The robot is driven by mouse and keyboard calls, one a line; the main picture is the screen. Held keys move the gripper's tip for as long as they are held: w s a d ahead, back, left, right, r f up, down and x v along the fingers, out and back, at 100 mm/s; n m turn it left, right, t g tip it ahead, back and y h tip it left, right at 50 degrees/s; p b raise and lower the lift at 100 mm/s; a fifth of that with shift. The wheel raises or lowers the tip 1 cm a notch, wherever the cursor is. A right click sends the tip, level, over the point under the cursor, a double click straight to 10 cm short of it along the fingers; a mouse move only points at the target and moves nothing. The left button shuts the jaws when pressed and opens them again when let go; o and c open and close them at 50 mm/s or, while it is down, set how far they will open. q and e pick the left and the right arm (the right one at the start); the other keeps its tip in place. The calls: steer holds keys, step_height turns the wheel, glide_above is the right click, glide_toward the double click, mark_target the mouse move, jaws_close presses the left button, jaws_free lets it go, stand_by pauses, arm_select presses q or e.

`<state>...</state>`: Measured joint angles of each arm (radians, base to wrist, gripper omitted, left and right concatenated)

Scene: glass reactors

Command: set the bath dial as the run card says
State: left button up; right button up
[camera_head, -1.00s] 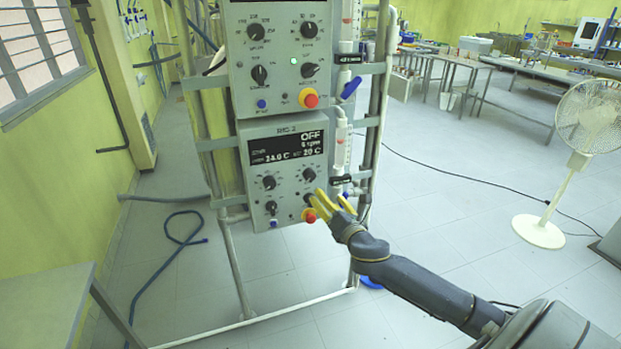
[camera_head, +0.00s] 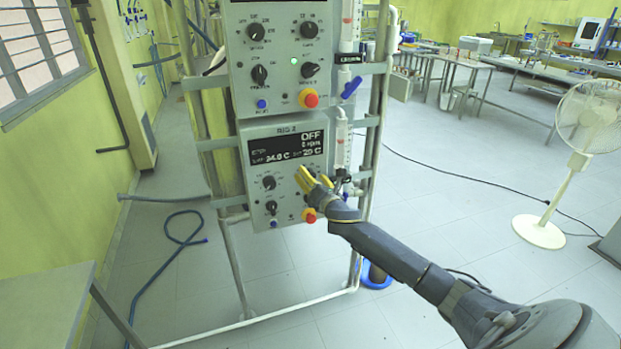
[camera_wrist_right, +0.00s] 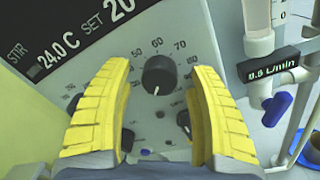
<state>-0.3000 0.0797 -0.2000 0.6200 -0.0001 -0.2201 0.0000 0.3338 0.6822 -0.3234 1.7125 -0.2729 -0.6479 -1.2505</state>
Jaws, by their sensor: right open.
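The bath dial (camera_wrist_right: 159,74) is a round black knob on the grey RIG 2 panel (camera_head: 290,133), with numbers such as 50, 60, 70 and 80 around it. Its white pointer mark points down in the right wrist view. The display (camera_head: 286,150) reads OFF, 24.0 C and SET 20 C. My right gripper (camera_head: 308,179) is open in front of the panel. In the right wrist view its yellow fingers (camera_wrist_right: 162,78) stand on either side of the dial, with gaps; contact is not visible. In the head view the gripper covers the dial. No run card is seen.
Other knobs (camera_head: 269,183) and a red stop button (camera_head: 309,215) are close by on this panel. A flow tube with a blue valve (camera_wrist_right: 277,108) stands just right of it. Another control panel (camera_head: 284,55) sits above. A white fan (camera_head: 590,125) stands far right.

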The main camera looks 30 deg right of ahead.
steer(key=shift+w, duration=0.2)
jaws_close()
stand_by(0.5)
steer(key=shift+m, duration=0.3)
